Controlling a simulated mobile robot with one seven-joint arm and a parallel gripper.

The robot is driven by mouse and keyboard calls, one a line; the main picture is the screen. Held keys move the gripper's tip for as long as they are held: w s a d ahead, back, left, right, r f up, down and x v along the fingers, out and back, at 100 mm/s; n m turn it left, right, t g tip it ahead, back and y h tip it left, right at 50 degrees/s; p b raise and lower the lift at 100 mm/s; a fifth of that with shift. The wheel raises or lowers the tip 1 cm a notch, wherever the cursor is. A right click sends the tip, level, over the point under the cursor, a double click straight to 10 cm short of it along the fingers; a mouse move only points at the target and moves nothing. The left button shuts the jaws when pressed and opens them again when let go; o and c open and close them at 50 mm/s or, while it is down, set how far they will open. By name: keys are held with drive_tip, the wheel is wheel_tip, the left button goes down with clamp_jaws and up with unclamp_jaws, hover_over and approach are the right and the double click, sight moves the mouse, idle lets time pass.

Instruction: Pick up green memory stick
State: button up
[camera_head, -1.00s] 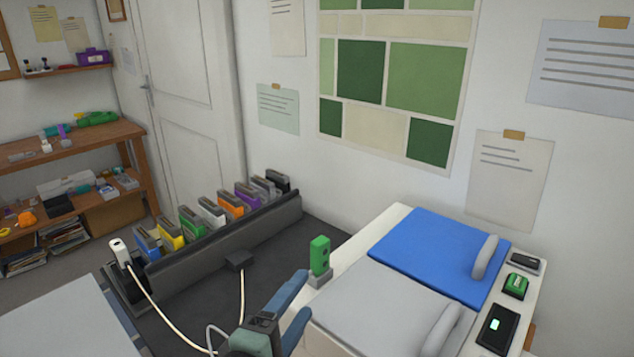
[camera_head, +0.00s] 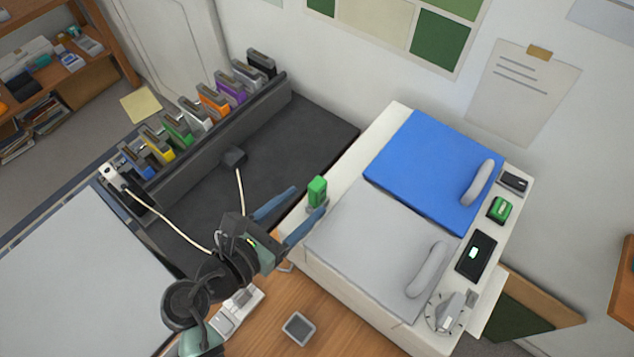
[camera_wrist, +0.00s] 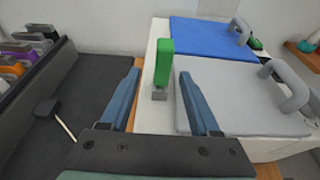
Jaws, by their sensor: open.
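The green memory stick (camera_head: 317,189) stands upright on the left edge of a white unit (camera_head: 296,240), with its grey end down. It also shows in the wrist view (camera_wrist: 164,66), ahead of my gripper and roughly between the lines of the two fingers. My gripper (camera_head: 308,204) has its blue fingers apart, with nothing between them. In the wrist view the gripper (camera_wrist: 158,76) is open, with the stick beyond the fingertips or level with them; I cannot tell which. There is also a green stick-like item in the rack (camera_head: 176,128).
A blue lid (camera_head: 430,165) and a grey lid (camera_head: 370,245), both with handles, lie right of the stick. A dark rack (camera_head: 230,130) with several coloured cartridges stands left. A white cable (camera_head: 165,222) crosses the dark surface. A phone (camera_head: 477,252) lies far right.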

sight(311, 197)
drive_tip(key=x, duration=0.2)
drive_tip(key=shift+w+d, duration=0.2)
drive_tip(key=shift+w, duration=0.15)
drive_tip(key=shift+w+d, duration=0.25)
drive_tip(key=shift+d, duration=0.05)
drive_tip(key=x, duration=0.4)
drive_tip(key=shift+w+d+p, duration=0.1)
drive_tip(key=shift+d+p, duration=0.1)
drive_tip(key=shift+p, duration=0.2)
clamp_jaws()
